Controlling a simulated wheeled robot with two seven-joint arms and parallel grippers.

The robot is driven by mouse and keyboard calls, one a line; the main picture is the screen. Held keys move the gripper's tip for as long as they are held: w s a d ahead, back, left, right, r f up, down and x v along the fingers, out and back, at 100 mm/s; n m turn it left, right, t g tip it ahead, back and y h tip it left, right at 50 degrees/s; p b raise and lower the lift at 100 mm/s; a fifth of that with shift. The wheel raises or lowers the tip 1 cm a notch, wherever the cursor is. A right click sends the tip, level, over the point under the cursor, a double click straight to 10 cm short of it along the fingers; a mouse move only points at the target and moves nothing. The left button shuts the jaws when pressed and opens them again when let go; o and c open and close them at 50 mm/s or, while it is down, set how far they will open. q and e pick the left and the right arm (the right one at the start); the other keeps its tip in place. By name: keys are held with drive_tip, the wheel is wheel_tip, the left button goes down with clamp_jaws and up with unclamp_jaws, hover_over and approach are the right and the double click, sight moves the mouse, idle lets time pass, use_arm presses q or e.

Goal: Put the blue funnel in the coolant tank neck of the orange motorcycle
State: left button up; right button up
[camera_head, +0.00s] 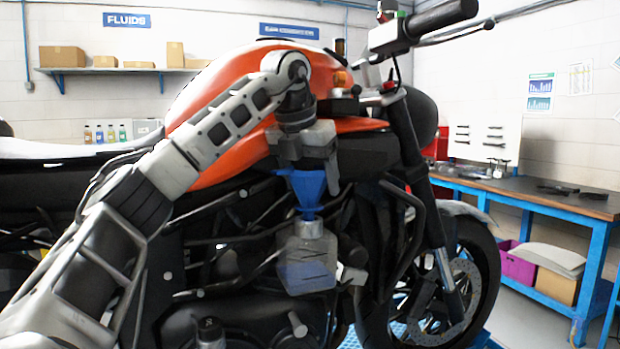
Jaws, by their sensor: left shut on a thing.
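The blue funnel (308,186) is held upright in my left gripper (308,168), whose jaws are shut on its upper part. The coolant tank (306,262) is a translucent box with bluish liquid, low on the side of the orange motorcycle (235,75). The funnel's narrow lower end is at the tank neck (308,224). I cannot tell whether the spout is inside the neck or just in front of or above it. My right gripper is not in view.
The motorcycle's frame tubes and engine (240,310) crowd around the tank. A handlebar (420,25) stands above at the right. A workbench with a blue frame (540,200) is at the right, and a shelf with boxes (120,70) is on the back wall.

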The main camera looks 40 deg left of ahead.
use_arm(q)
drive_tip(key=shift+f, duration=0.25)
drive_tip(key=shift+f+b, duration=0.35)
drive_tip(key=shift+f, duration=0.1)
drive_tip(key=shift+f, duration=0.2)
idle(0.4)
drive_tip(key=o, duration=1.1)
drive_tip(key=shift+c, duration=0.2)
